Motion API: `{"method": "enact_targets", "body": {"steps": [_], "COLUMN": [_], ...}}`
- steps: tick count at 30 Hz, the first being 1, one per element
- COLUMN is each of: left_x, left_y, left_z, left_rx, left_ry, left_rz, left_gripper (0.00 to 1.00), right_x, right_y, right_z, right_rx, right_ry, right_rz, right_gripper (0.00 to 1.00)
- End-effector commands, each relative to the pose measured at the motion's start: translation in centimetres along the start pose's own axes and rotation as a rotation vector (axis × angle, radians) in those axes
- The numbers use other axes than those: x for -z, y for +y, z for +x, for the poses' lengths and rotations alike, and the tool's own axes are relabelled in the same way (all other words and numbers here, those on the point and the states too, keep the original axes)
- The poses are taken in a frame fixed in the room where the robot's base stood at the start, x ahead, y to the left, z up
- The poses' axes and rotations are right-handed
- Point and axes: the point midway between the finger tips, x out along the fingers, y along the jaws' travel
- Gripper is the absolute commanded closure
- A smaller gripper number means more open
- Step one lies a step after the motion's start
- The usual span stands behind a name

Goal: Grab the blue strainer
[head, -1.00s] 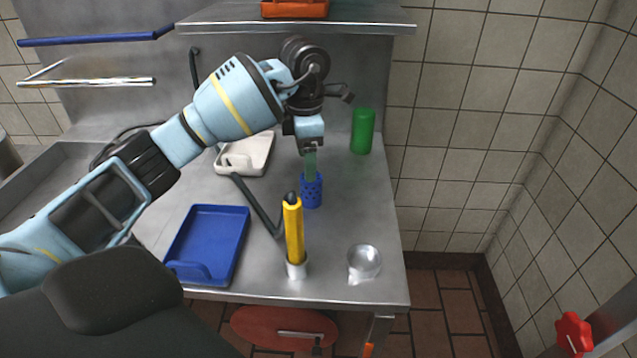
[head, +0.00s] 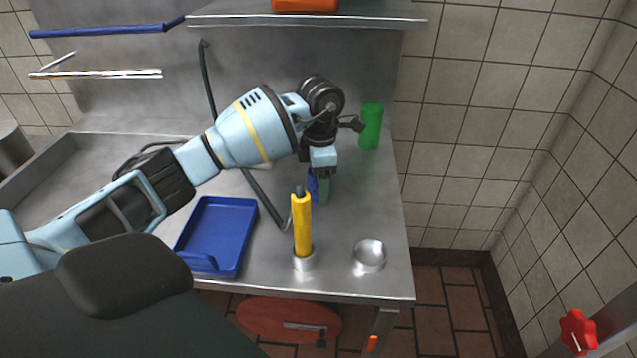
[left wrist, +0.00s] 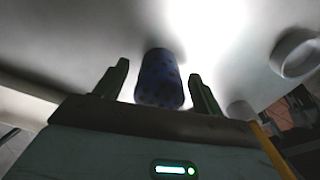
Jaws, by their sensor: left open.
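The blue strainer (head: 312,187) is a small dotted cup standing on the steel counter (head: 345,215), mostly hidden behind my left gripper in the head view. My left gripper (head: 323,190) points down right beside it, with greenish fingers low near the counter. In the left wrist view the dark blue strainer (left wrist: 160,78) shows between the two spread fingers of the open gripper (left wrist: 157,85). Gaps show on both sides of it, and I cannot tell how deep between the fingers it is. My right gripper is not in view.
A yellow cylinder (head: 302,225) stands upright in a metal ring in front of the gripper. An empty metal ring (head: 369,256) lies to its right. A green cylinder (head: 371,127) stands behind. A blue tray (head: 219,240) lies left. A shelf (head: 300,20) overhangs the back.

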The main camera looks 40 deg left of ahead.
Motion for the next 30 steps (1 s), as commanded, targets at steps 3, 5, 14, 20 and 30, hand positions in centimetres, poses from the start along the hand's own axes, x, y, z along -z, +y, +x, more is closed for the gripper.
{"method": "enact_targets", "body": {"steps": [3, 5, 14, 20, 30], "left_x": [0.0, 0.0, 0.0, 0.0, -0.1], "left_y": [0.0, 0.0, 0.0, 0.0, 0.1], "left_z": [0.0, 0.0, 0.0, 0.0, -2.7], "left_rx": [-0.001, 0.000, 0.000, -0.001, -0.003], "left_ry": [-0.001, -0.001, -0.001, -0.001, -0.004], "left_rz": [0.000, 0.000, 0.000, 0.000, 0.001], "left_gripper": [0.31, 0.31, 0.67, 0.79, 0.79], "right_x": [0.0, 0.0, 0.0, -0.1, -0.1], "right_y": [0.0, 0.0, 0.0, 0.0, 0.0], "right_z": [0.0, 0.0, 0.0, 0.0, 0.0], "right_rx": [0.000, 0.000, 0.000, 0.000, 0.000], "right_ry": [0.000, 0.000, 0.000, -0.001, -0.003], "right_rz": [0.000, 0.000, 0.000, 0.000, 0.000], "right_gripper": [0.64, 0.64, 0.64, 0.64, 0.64]}}
